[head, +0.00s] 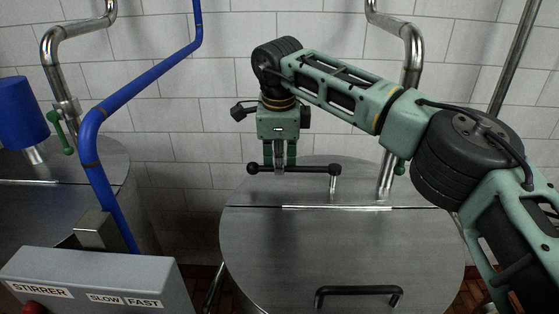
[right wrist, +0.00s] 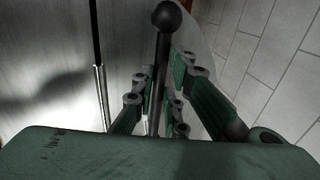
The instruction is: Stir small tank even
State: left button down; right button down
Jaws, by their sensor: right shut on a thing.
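The small tank (head: 340,245) appears to be the round steel one at centre right in the head view, with its lid closed. A thin dark bar (head: 312,169) with black knobs at its ends lies level above the back of the lid, near a short metal post (head: 333,184). My right gripper (head: 280,164) points down and is shut on the bar, left of its middle. In the right wrist view the bar (right wrist: 161,70) runs between the fingers and its black ball end (right wrist: 167,16) shows beyond them. My left gripper is out of view.
A grey control box (head: 95,280) reads STIRRER, SLOW and FAST, with a red button (head: 33,308). A dark handle (head: 358,291) is on the front lid. A blue pipe (head: 105,180) and another steel tank (head: 95,160) stand left. Steel pipes rise along the tiled wall (head: 200,110).

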jog(key=c, duration=1.8)
grip_release()
jog(key=shift+w, duration=0.1)
notch_tip(320, 180, up, 12)
jog(key=s, duration=0.2)
jog(key=shift+s+f, duration=0.15)
